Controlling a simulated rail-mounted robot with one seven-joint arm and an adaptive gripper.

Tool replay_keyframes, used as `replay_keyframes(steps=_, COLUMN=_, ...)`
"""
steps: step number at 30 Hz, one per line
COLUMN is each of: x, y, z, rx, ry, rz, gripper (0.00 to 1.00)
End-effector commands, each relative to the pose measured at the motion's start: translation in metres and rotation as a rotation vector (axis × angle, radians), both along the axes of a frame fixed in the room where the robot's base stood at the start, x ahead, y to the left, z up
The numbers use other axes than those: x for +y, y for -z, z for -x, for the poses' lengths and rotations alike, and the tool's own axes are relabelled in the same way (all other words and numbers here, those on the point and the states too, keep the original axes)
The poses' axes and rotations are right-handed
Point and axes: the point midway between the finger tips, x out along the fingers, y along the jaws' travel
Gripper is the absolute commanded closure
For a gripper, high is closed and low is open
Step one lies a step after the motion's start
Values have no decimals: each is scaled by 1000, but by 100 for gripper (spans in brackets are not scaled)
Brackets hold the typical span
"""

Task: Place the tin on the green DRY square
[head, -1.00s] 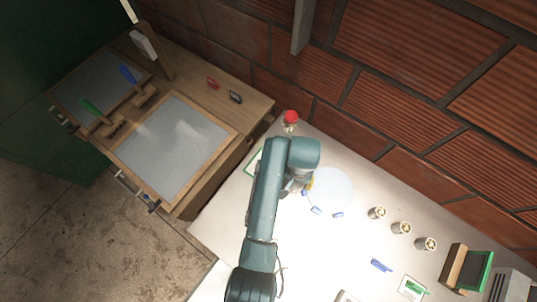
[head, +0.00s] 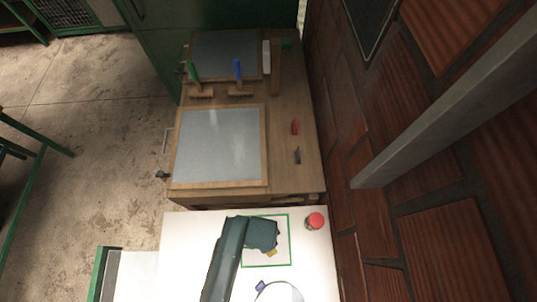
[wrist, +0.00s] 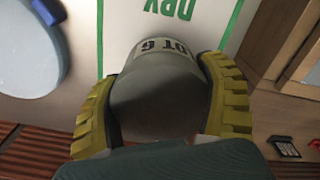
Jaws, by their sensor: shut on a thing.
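The grey tin (wrist: 158,90), with dark "OT 6" lettering upside down on a pale label, is between my gripper's yellow fingers in the wrist view. My gripper (wrist: 158,74) is shut on its sides. The green-outlined DRY square (wrist: 195,30) lies just beyond the tin, with part of the word DRY at the top edge. In the head view my arm's end covers part of the square (head: 281,228), and a bit of yellow finger shows inside the outline. The tin is hidden there. I cannot tell whether the tin touches the table.
A red-topped object (head: 315,221) stands just right of the square. A pale round disc (head: 282,292) and a small blue piece (head: 260,287) lie nearer. A wooden bench with a framed grey panel (head: 217,145) stands beyond the table, and a brick wall (head: 385,240) is at the right.

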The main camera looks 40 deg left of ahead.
Motion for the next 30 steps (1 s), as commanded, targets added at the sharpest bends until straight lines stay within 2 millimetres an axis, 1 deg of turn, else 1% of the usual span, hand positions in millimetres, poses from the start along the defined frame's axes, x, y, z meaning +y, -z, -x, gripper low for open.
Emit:
replay_keyframes(steps=1, x=0, y=13, z=0, rx=2, ry=0, rz=2, gripper=63)
replay_keyframes(steps=3, x=0, y=25, z=-1, rx=0, ry=0, rz=0, gripper=63)
replay_keyframes(steps=5, x=0, y=32, z=-1, rx=0, ry=0, rz=0, gripper=63)
replay_keyframes(steps=9, x=0, y=58, z=-1, rx=2, ry=-1, rz=2, gripper=63)
replay_keyframes(steps=12, x=0, y=69, z=-1, rx=-1, ry=-1, rz=0, gripper=63)
replay_keyframes(steps=22, x=0, y=73, z=-1, rx=-1, ry=-1, rz=-1, gripper=63)
replay_keyframes(steps=23, x=0, y=73, z=-1, rx=0, ry=-1, rz=0, gripper=19)
replay_keyframes(steps=24, x=0, y=72, z=-1, rx=0, ry=-1, rz=0, gripper=11)
replay_keyframes(steps=26, x=0, y=72, z=-1, rx=0, ry=-1, rz=0, gripper=0)
replay_keyframes(steps=30, x=0, y=72, z=-1, rx=0, ry=-1, rz=0, gripper=0)
